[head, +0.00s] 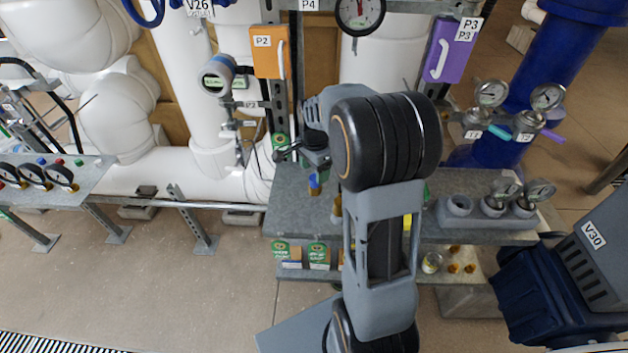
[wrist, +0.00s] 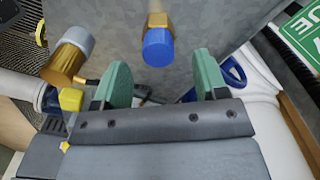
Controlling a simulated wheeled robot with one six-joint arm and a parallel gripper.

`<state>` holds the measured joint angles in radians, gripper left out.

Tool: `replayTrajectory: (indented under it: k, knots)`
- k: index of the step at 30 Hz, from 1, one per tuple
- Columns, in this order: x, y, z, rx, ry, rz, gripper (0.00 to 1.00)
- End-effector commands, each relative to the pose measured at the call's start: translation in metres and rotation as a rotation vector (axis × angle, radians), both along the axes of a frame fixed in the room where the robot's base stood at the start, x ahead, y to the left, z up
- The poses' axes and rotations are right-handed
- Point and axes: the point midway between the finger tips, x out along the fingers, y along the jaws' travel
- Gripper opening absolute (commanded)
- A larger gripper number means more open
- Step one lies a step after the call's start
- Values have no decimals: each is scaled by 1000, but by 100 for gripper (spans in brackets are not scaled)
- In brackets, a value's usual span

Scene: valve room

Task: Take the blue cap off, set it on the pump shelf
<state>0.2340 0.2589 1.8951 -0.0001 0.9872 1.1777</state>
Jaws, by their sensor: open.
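The blue cap (wrist: 158,47) sits on a brass fitting (wrist: 157,20) in front of a grey surface in the wrist view. My gripper (wrist: 162,66) is open, with a green fingertip on each side and nothing between them. The cap lies just beyond the fingertips, roughly in line with the gap, and neither finger visibly touches it. In the head view a small blue piece, apparently the cap (head: 314,182), shows below my wrist, above the grey metal shelf (head: 300,212). My arm hides the middle of that shelf.
A brass fitting with a grey end (wrist: 72,54) stands left of my fingers, near a yellow piece (wrist: 71,99). A blue handle (wrist: 233,72) is close on the right. A gauge block (head: 490,212) occupies the shelf's right part. The shelf's left front is clear.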

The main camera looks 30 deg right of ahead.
Motion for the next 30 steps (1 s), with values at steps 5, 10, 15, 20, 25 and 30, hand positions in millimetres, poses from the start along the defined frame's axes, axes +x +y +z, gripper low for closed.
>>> replayTrajectory:
  k: [5,10,15,20,25,30]
  knots:
    - [-1,-1,-24,1,3,0,66]
    - [-1,-1,-36,1,2,0,66]
    - [-1,-1,-37,0,0,0,66]
    - [-1,-1,-37,0,0,0,60]
    - [-1,-1,-37,0,0,0,43]
    - [-1,-1,-37,0,0,1,27]
